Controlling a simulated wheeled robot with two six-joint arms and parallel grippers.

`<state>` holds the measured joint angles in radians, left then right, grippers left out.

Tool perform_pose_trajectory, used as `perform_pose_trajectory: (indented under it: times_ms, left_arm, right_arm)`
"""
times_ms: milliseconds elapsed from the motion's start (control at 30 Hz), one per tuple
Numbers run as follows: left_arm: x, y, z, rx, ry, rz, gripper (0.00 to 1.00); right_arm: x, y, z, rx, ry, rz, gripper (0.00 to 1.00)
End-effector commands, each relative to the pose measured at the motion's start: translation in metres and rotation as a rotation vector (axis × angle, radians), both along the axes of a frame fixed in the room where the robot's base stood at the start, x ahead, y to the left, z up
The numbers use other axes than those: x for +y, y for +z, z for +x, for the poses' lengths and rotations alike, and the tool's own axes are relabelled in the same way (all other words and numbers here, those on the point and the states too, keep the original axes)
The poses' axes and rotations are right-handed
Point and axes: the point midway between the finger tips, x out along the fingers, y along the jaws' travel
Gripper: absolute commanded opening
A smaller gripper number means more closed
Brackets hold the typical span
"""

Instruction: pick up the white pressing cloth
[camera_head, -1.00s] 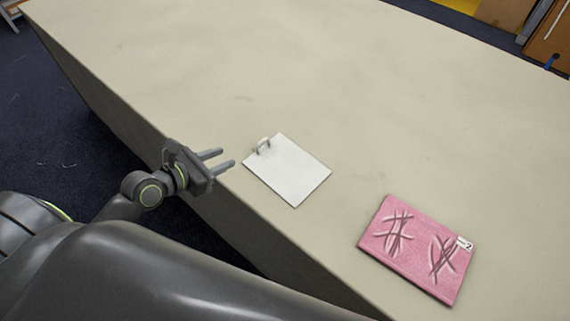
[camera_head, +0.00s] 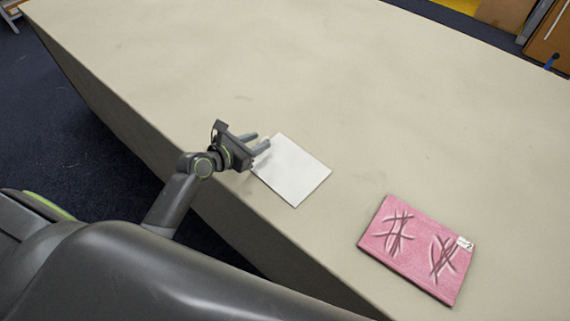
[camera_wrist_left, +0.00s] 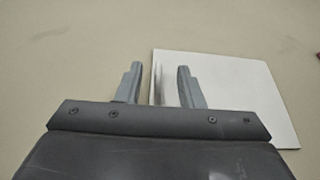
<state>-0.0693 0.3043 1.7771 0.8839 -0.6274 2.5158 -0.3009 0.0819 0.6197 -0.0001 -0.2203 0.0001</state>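The white pressing cloth (camera_head: 296,172) lies flat near the table's front edge. It also shows in the left wrist view (camera_wrist_left: 235,85). A small loop stands at its left corner; in the head view my gripper hides it now, and in the wrist view a blurred upright strip (camera_wrist_left: 158,82) shows between the fingers. My left gripper (camera_head: 261,142) is at this corner, with its fingers apart. In the wrist view the left gripper (camera_wrist_left: 158,84) is open, one finger left of the cloth's edge and one over the cloth. My right gripper is not in view.
A pink folded cloth (camera_head: 418,248) with dark crossed marks and a white tag lies to the right on the long pale table (camera_head: 330,70). The table behind and left of the white cloth is clear.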

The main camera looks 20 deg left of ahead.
Motion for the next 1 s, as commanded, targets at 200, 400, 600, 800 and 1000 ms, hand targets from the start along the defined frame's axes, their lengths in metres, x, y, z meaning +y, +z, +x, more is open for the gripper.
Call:
perform_pose_trajectory:
  times_ms: [200,400,600,800,1000]
  left_arm:
    - [-0.008,-0.016,0.021,-0.001,0.000,-0.004,0.34]
    - [-0.015,-0.024,0.037,-0.001,0.000,-0.001,0.34]
    - [-0.016,-0.025,0.040,-0.001,0.000,0.000,0.34]
    - [-0.015,-0.025,0.039,-0.001,0.000,0.000,0.18]
    - [-0.015,-0.025,0.039,0.000,0.001,0.000,0.00]
  right_arm:
    - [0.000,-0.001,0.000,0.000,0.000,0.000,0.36]
    - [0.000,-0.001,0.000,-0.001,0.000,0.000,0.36]
    - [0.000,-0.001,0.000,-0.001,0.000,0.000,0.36]
    - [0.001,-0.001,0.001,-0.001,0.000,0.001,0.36]
    - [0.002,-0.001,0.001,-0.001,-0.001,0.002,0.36]
